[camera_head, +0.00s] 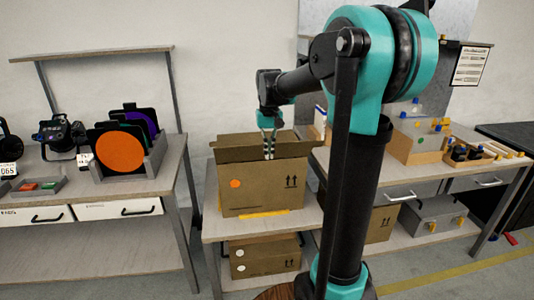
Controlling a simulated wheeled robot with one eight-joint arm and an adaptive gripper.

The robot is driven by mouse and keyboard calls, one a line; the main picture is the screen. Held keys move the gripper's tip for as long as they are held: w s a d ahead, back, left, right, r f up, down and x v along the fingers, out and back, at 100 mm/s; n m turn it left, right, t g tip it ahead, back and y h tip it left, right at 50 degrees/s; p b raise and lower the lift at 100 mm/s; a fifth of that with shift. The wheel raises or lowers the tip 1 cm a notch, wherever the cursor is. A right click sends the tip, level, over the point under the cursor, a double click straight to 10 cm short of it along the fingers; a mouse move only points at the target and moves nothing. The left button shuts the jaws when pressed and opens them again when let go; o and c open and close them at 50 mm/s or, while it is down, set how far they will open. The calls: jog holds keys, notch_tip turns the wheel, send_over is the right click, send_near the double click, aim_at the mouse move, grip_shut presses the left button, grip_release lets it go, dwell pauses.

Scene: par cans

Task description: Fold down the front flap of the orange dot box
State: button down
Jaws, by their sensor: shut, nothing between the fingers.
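The orange dot box (259,192) is a brown cardboard box with an orange dot on its front left and two arrows on its front right. It stands on a low bench in the middle of the head view. My gripper (268,155) is shut and empty. It points down over the box opening, with its fingertips at or just inside the top.
A left table holds an orange disc (120,151) in a grey rack and several black lamps. A right bench (462,165) carries boxes and small yellow-capped items. A yellow strip (264,213) lies before the box.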

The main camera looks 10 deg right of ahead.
jog(key=shift+f, duration=0.1)
dwell(0.3)
jog(key=shift+w, duration=5.8)
jog(key=w, duration=1)
jog(key=shift+w, duration=0.35)
jog(key=shift+f, duration=0.1)
notch_tip(320, 180, down, 7)
notch_tip(320, 180, up, 12)
